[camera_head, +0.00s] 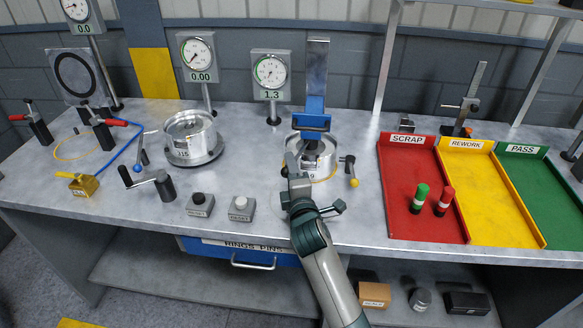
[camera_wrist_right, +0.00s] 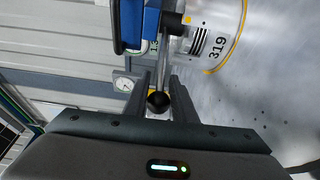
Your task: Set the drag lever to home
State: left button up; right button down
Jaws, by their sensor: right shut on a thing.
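The drag lever is a thin metal rod with a black ball knob (camera_wrist_right: 158,102) in the right wrist view, running from a dark hub beside the blue-and-grey drag fixture (camera_head: 313,112). My right gripper (camera_head: 290,163) is at the left side of the round part (camera_head: 322,160) under that fixture. In the right wrist view its two fingers (camera_wrist_right: 158,88) are closed on the lever near the knob. My gripper hides the lever in the head view. My left gripper is not in view.
A lever with a yellow tip (camera_head: 353,178) stands right of the fixture. A gauge reading 1.3 (camera_head: 271,75) is behind left. Red (camera_head: 400,222), yellow and green trays fill the right side.

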jog(key=c, duration=1.8)
grip_release()
jog(key=shift+a, duration=0.1)
jog(key=shift+c, duration=0.2)
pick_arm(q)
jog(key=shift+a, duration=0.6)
